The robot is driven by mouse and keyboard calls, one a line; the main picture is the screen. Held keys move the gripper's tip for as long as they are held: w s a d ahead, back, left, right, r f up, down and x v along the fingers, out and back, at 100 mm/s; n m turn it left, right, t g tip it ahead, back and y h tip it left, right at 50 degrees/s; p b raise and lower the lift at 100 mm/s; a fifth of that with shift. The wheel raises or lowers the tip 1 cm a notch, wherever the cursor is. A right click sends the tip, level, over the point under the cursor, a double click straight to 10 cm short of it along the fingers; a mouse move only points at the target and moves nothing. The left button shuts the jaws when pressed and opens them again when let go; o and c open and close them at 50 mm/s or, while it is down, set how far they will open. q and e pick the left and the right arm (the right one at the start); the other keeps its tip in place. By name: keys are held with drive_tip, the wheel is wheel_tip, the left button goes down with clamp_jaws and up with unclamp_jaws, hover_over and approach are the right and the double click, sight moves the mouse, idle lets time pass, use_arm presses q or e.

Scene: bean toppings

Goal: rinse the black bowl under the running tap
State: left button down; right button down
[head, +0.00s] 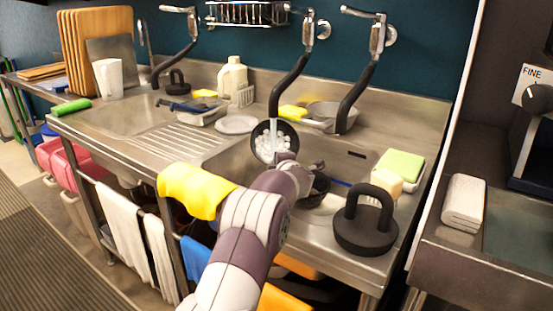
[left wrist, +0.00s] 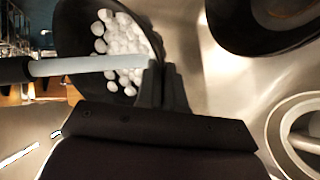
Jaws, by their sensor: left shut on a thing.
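The black bowl (head: 291,131) is held tilted over the sink, below the middle tap (head: 288,80). White round pieces (head: 268,146) lie inside it. A pale stream of water (head: 273,127) runs from the tap into the bowl. My left gripper (head: 287,157) is shut on the bowl's near rim. In the left wrist view, the fingers (left wrist: 163,85) pinch the rim of the bowl (left wrist: 72,22), and the stream (left wrist: 75,65) crosses the white pieces. My right gripper is not in view.
Another dark bowl (head: 319,187) sits in the sink (head: 340,160), right of my gripper. A black weight-like object (head: 366,242) and a green-topped sponge (head: 400,165) stand on the right ledge. A yellow cloth (head: 195,190) hangs over the front edge. A white plate (head: 236,124) lies to the left.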

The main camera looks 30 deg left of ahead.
use_arm(q)
drive_tip(key=shift+r, duration=0.1)
drive_tip(key=shift+w+d+p, duration=0.2)
drive_tip(key=shift+d+p, duration=0.1)
drive_tip(key=shift+p, duration=0.25)
drive_tip(key=shift+w+d, duration=0.1)
drive_tip(key=shift+s+a, duration=0.35)
drive_tip(key=shift+a, duration=0.05)
drive_tip(key=shift+w, duration=0.1)
drive_tip(key=shift+w+d+p, duration=0.25)
drive_tip(key=shift+d+p, duration=0.15)
drive_tip(key=shift+p, duration=0.05)
